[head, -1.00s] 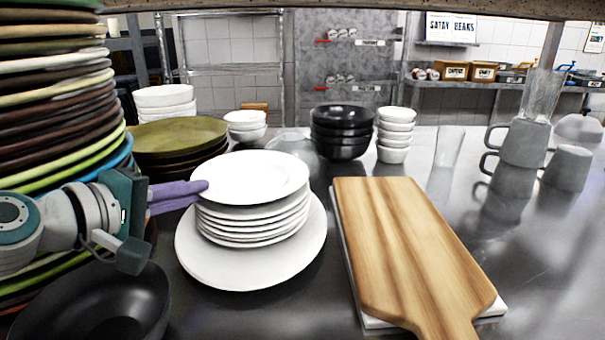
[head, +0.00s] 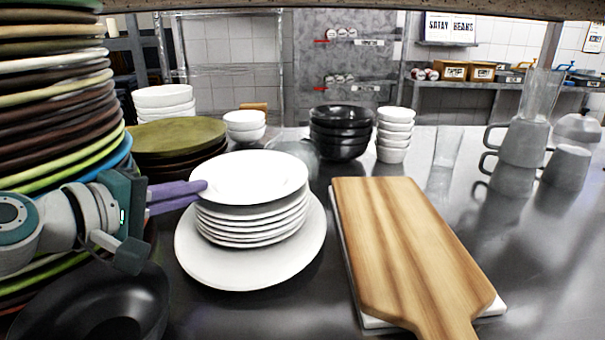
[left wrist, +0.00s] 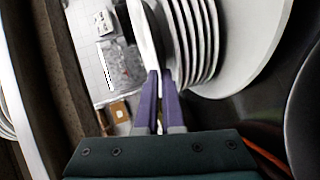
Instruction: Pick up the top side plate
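A stack of white side plates (head: 252,232) stands on a larger white plate (head: 217,275) in the middle left of the head view. The top side plate (head: 250,176) lies over the stack, with a shaded band beneath its rim. My left gripper (head: 205,186) reaches in from the left with its purple fingers at the top plate's left rim. In the left wrist view, the fingers (left wrist: 158,75) are close together, pinching the top plate's rim (left wrist: 141,35), and the other plates (left wrist: 195,40) are beside them. My right gripper is not in view.
A tall stack of coloured plates (head: 60,100) and a black bowl (head: 95,305) crowd my left arm. A wooden board (head: 405,245) lies right of the plates. Green-topped plates (head: 175,135), black bowls (head: 341,130) and small white bowls (head: 395,135) stand behind. Grey mugs (head: 520,145) stand at right.

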